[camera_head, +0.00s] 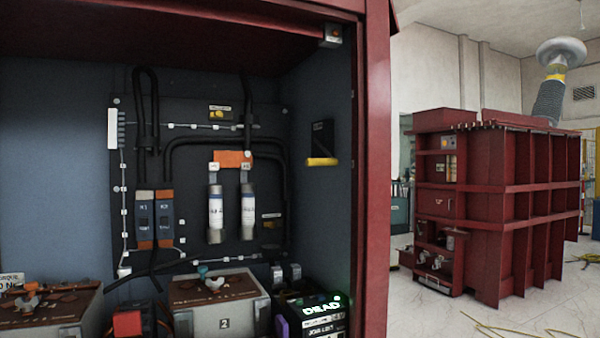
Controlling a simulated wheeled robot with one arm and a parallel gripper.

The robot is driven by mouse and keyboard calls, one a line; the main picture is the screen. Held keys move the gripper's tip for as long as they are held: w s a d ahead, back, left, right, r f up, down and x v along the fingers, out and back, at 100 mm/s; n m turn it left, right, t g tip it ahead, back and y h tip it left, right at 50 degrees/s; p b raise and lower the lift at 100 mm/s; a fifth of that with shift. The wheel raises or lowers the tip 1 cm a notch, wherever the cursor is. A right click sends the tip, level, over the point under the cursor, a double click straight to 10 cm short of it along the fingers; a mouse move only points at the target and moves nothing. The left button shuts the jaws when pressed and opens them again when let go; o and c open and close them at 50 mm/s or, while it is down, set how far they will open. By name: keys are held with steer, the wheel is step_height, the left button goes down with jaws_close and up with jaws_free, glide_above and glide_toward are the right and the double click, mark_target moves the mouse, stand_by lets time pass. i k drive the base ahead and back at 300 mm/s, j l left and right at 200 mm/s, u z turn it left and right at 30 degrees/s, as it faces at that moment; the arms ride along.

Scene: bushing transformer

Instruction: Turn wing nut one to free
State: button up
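A grey box with a brown top (60,310) stands at the lower left and is cut off by the picture edge. A pale metal wing nut (31,288) sits on top of it. A second grey box (222,318), marked 2, stands to its right, with another wing nut (213,283) on its brown top. I cannot read a number on the left box. I cannot tell how tight either wing nut is. My gripper does not show in this view.
The boxes stand inside an open red cabinet (375,180). A black device reading DEAD (312,314) stands right of box 2. A red block (127,322) is between the boxes. Fuses (216,212) and cables line the back panel. A red transformer (500,210) stands outside.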

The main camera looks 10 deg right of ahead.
mark_target(28, 306)
steer(key=u, duration=1.5)
